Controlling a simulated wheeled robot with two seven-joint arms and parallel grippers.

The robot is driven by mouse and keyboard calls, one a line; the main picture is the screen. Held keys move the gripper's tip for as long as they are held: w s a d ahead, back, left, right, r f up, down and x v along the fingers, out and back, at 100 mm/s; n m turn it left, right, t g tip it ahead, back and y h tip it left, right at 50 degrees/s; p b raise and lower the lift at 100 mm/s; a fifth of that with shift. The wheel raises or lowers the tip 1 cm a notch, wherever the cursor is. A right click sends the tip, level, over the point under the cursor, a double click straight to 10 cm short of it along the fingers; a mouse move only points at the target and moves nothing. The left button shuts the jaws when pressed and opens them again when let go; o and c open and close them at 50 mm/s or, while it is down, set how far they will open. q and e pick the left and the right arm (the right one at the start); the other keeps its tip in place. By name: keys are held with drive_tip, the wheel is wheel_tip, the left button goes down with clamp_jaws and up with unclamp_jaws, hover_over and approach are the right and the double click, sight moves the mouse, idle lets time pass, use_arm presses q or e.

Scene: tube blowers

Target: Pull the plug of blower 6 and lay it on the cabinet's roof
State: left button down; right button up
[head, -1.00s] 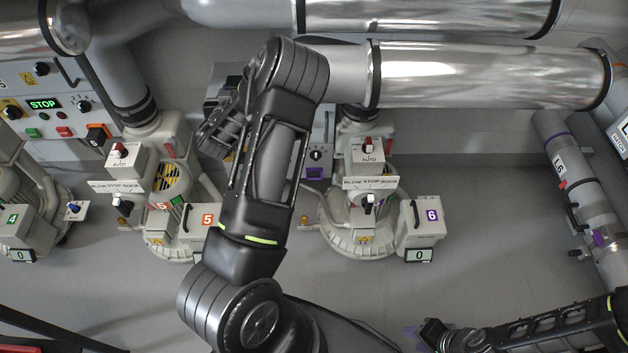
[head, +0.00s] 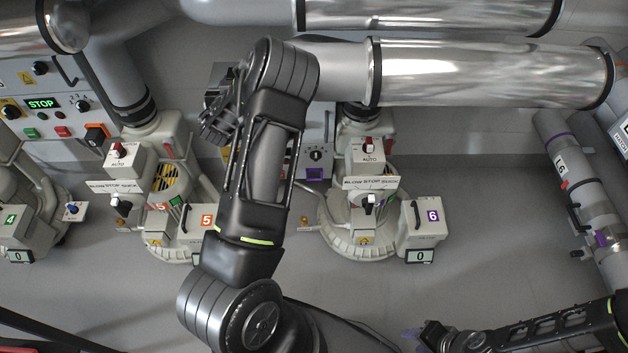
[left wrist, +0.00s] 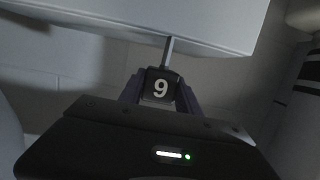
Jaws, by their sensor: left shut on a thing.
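Blower 6 (head: 358,240) stands right of centre in the head view, with a purple "6" on its box (head: 420,225). My left gripper (left wrist: 159,98) is shut on a dark plug (left wrist: 160,87) in the left wrist view. Its white digit reads as 9 in that view; it may be an upside-down 6. A thin grey piece runs from the plug up to a pale box edge (left wrist: 190,28). In the head view my left arm hides part of the cabinet (head: 318,140) behind blower 6. My right gripper (head: 428,334) is at the bottom, its jaw state unclear.
Blower 5 (head: 165,215) stands left of my left arm. A control cabinet with a STOP display (head: 41,104) is at far left. Large shiny pipes (head: 490,75) cross above. Pipe L6 (head: 570,175) is at right. Open grey floor (head: 480,270) lies in front of blower 6.

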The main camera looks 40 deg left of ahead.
use_arm(q)
drive_tip(key=shift+f+b, duration=1.75)
drive_tip(key=shift+f, duration=0.25)
idle(0.7)
drive_tip(key=c, duration=0.8)
unclamp_jaws()
drive_tip(key=shift+o, duration=0.2)
drive_tip(key=p+v, duration=0.1)
drive_tip(key=v, duration=0.6)
drive_tip(key=shift+s+d+r, duration=0.2)
drive_tip(key=shift+s+d, duration=0.05)
drive_tip(key=shift+s, duration=0.05)
drive_tip(key=shift+s, duration=0.1)
drive_tip(key=f+v, duration=0.1)
drive_tip(key=v, duration=0.6)
drive_tip(key=shift+s+d+f+p, duration=0.35)
drive_tip(key=shift+p, duration=0.05)
